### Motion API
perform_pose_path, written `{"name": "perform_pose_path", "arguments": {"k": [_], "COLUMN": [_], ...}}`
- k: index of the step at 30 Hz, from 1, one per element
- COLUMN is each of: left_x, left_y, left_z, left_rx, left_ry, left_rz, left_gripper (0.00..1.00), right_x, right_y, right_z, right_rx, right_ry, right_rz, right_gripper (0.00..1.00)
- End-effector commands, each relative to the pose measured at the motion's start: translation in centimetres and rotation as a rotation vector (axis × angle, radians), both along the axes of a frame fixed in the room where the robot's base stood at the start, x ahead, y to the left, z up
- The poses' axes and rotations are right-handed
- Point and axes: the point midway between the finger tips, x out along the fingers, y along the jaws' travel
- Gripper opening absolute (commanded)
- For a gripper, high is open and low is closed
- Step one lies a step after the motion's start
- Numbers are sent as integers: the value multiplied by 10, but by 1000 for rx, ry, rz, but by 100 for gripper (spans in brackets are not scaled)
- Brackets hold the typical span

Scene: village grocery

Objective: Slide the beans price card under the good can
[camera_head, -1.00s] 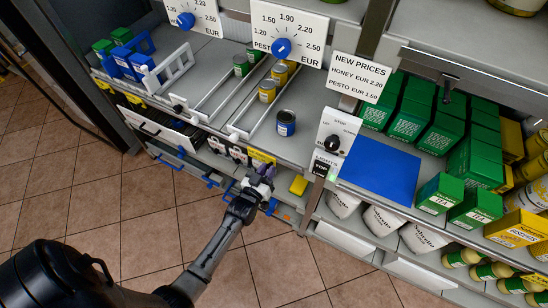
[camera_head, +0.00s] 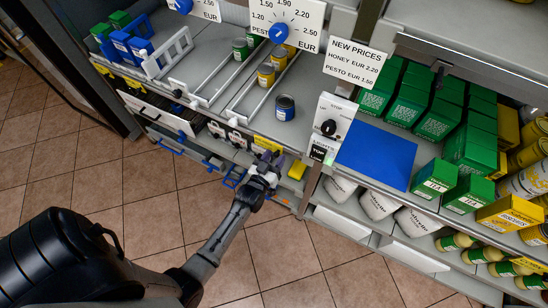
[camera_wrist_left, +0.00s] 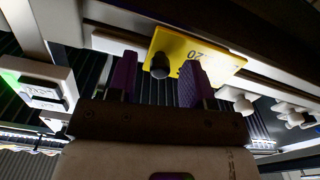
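A yellow price card (camera_head: 267,144) hangs on the shelf's front edge, below the blue can (camera_head: 285,107) that stands on the shelf. In the left wrist view the card (camera_wrist_left: 205,52) is tilted, with a dark round knob in front of it; its product name is not readable. My left gripper (camera_head: 268,158) is just below and in front of the card. Its two purple fingers (camera_wrist_left: 157,82) are apart, with nothing clearly held between them. Whether a finger touches the card cannot be told. The can's label is too small to read. My right gripper is not in view.
Green cans (camera_head: 241,48) and yellow cans (camera_head: 266,74) stand between white rails to the left. A dial box (camera_head: 328,122) and a blue mat (camera_head: 380,155) lie to the right. A yellow block (camera_head: 297,170) sits below the shelf edge. Tiled floor is open in front.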

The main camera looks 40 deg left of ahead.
Motion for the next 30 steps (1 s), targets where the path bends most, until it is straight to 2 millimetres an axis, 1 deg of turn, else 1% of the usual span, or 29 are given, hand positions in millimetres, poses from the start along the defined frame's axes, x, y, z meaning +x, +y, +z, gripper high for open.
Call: {"name": "perform_pose_path", "arguments": {"k": [7, 11, 14, 24, 30], "left_x": [-1, -10, -25, -89, -116], "left_y": [0, -3, -7, -26, -33], "left_z": [0, 0, 0, 0, 0], "left_rx": [0, -1, -1, -1, -1], "left_ry": [1, 2, 4, 5, 2], "left_rz": [0, 0, -1, 0, 0], "left_gripper": [46, 46, 46, 46, 46], "right_x": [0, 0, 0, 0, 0], "right_y": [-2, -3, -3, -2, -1], "right_z": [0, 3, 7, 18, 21], "right_rx": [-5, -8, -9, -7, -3], "right_ry": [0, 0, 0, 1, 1], "right_rz": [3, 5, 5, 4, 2], "right_gripper": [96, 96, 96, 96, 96]}}
